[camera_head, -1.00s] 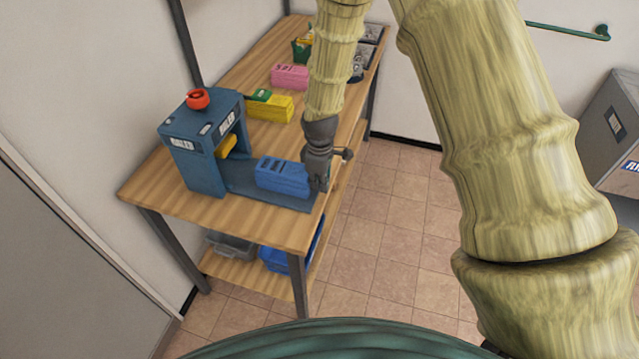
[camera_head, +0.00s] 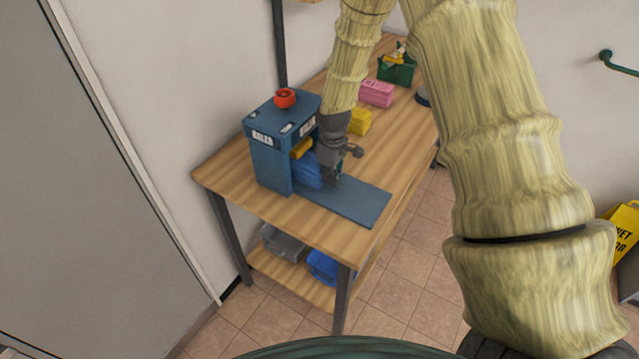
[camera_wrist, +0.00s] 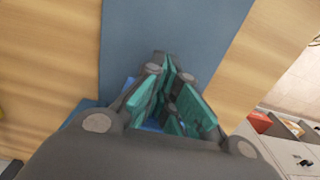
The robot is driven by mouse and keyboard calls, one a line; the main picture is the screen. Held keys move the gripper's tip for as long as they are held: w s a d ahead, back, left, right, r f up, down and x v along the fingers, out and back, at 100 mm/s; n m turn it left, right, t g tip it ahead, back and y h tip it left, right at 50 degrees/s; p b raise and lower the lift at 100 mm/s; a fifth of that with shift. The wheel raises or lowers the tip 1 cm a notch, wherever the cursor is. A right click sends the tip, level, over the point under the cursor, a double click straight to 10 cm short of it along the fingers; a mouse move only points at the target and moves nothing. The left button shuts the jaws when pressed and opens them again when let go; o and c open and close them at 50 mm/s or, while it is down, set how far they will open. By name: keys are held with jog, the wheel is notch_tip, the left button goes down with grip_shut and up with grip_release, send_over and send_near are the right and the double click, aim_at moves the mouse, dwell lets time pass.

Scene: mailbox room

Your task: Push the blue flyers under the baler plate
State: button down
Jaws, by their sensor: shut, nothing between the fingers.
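The blue flyers (camera_head: 306,172) form a stack at the mouth of the blue baler (camera_head: 270,160). Part of the stack is under the baler's top and part is hidden by my gripper. The yellow plate (camera_head: 302,148) shows in the opening above the flyers. My gripper (camera_head: 334,178) is shut and empty, low over the baler's flat bed (camera_head: 355,201), on the right side of the stack and seemingly against it. In the wrist view my gripper (camera_wrist: 170,95) points down over the bed, with a little blue of the flyers (camera_wrist: 85,108) showing beside it.
A red knob (camera_head: 285,97) tops the baler. A yellow stack (camera_head: 359,122), a pink stack (camera_head: 376,93) and a green bin (camera_head: 396,71) stand farther back on the wooden table (camera_head: 225,173). The bed's right part is clear. A grey bin and a blue bin sit on the lower shelf.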

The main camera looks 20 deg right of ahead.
jog(key=shift+w, duration=0.2)
jog(key=shift+a, duration=0.1)
jog(key=shift+s+d, duration=0.25)
jog(key=shift+s, duration=0.2)
jog(key=s+d, duration=0.1)
jog(key=s+d+r, duration=0.1)
jog(key=shift+s+d, duration=0.15)
jog(key=shift+s, duration=0.2)
notch_tip(320, 180, up, 9)
jog(key=b, duration=0.2)
jog(key=shift+a, duration=0.25)
jog(key=shift+w+r, duration=0.1)
